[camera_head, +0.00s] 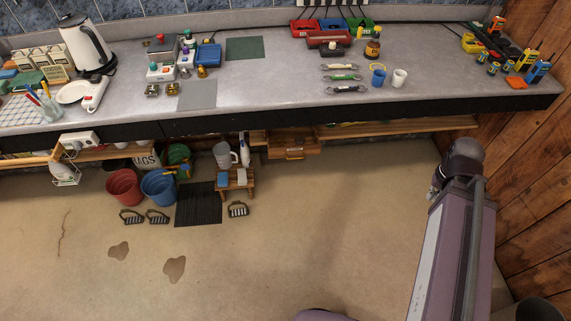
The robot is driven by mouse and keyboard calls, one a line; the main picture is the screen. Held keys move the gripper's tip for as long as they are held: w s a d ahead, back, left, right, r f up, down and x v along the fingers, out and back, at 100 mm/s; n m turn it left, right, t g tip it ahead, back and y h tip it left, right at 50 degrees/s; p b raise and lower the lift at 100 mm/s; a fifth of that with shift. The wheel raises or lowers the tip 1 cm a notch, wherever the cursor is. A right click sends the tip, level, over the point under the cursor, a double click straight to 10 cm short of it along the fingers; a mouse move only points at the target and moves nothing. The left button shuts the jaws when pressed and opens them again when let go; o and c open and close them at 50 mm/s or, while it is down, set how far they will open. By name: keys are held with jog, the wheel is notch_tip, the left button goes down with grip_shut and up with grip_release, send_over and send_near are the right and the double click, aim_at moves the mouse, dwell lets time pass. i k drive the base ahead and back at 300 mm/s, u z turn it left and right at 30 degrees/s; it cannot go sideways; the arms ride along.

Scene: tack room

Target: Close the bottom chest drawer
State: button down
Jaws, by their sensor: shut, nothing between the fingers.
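A small orange-brown wooden chest (291,138) stands under the counter, near the middle of the view. Its low front part (295,153), which looks like the bottom drawer, appears to stick out a little towards me with a small dark handle; how far it is open is hard to tell. The counter hides the top of the chest. My gripper (435,187) is at the right, partly hidden behind my arm. It is small and dark, looks shut and empty, and is well to the right of the chest, apart from it.
Left of the chest are a small wooden stool (235,182), a black mat (198,205), a blue bucket (158,187) and a red bucket (124,187). A wooden shelf (400,127) runs under the counter (300,105). A plank wall (530,170) bounds the right. The floor before the chest is clear.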

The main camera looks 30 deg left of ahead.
aim_at(312, 145)
jog(key=k, duration=0.25)
jog(key=z, duration=0.55)
jog(key=i, duration=1.4)
jog(key=z, duration=0.95)
jog(key=k, duration=0.1)
jog(key=u, duration=2.4)
